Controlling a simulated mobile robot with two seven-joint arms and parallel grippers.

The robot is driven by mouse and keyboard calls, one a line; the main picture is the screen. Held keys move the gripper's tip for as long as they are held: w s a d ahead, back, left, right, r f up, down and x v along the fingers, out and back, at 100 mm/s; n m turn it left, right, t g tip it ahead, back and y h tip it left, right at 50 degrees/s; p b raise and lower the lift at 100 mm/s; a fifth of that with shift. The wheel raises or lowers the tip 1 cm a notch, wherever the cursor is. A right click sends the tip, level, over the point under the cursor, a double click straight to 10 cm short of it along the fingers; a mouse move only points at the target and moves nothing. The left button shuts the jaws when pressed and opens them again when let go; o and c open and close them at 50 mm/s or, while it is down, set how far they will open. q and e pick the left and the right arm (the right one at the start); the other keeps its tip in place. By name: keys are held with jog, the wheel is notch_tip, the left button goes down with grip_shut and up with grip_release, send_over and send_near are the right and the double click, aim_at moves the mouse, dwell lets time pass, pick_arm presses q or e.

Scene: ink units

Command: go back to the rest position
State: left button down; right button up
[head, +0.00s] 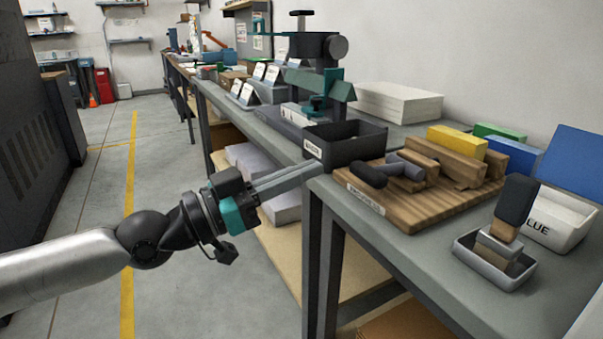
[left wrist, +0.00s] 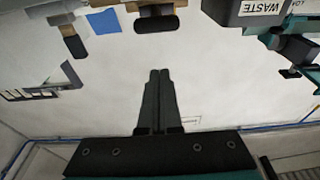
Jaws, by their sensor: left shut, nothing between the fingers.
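My left gripper (head: 314,169) reaches in from the left in the head view. Its long grey fingers are together with nothing between them, and they point right toward the bench (head: 400,238). The fingertips appear just below the black waste bin (head: 346,147) and left of the wooden board; whether they touch the bench edge cannot be told. In the left wrist view the closed fingers (left wrist: 158,74) stand in the middle, and the waste bin (left wrist: 250,14) is at the top right. My right gripper is not in view.
The wooden board (head: 417,214) holds dark rollers and wooden blocks. A metal tray (head: 491,276) with a dark-handled tool and a white container (head: 560,222) stand to the right. A press (head: 322,85) stands behind the bin. Open floor with a yellow line (head: 128,200) lies left.

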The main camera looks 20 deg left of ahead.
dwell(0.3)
